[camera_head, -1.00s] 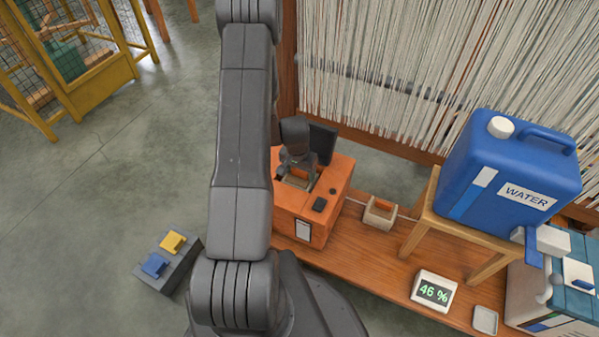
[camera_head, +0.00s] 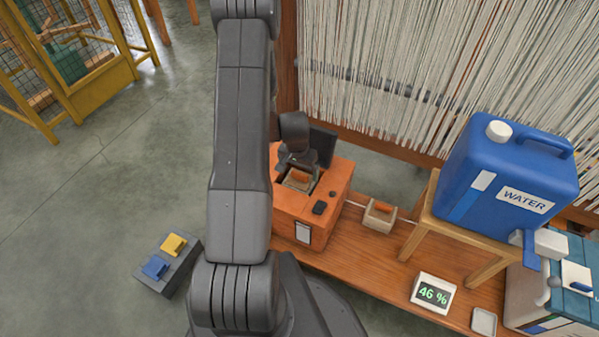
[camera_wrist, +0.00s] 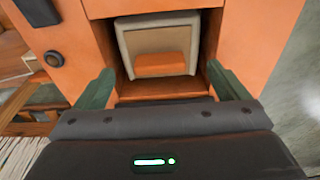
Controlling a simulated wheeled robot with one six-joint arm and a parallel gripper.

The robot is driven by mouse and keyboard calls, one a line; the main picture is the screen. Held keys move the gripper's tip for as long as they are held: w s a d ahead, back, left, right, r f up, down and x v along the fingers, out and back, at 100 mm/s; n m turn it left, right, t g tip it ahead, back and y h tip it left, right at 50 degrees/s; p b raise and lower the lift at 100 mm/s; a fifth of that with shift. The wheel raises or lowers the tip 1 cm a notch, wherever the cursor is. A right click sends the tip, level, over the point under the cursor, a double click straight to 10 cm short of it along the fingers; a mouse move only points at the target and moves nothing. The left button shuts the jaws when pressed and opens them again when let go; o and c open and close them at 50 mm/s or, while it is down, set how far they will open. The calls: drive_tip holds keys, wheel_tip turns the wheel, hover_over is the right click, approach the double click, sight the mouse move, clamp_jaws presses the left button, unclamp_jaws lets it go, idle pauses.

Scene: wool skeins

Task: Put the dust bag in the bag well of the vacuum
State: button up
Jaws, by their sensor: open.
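The vacuum is an orange box (camera_head: 310,225) on the wooden bench, with its dark lid (camera_head: 324,146) standing open at the back. A beige dust bag (camera_head: 297,184) with an orange tab sits in the bag well. In the wrist view the bag (camera_wrist: 133,50) looks squarely set between the well's orange walls; its depth is hard to judge. My gripper (camera_wrist: 160,70) is open, its green fingers apart on either side of the bag's near end and clear of the tab. In the head view my gripper (camera_head: 298,164) is over the well, partly hiding it.
A blue water jug (camera_head: 510,175) stands on a wooden stand. A 46 % display (camera_head: 433,293) is at the front edge. White loom threads (camera_head: 400,70) hang behind.

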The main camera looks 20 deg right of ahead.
sight(298, 183)
wheel_tip(298, 183, up, 9)
drive_tip(key=p, duration=0.1)
drive_tip(key=shift+s+a+p, duration=0.4)
idle(0.8)
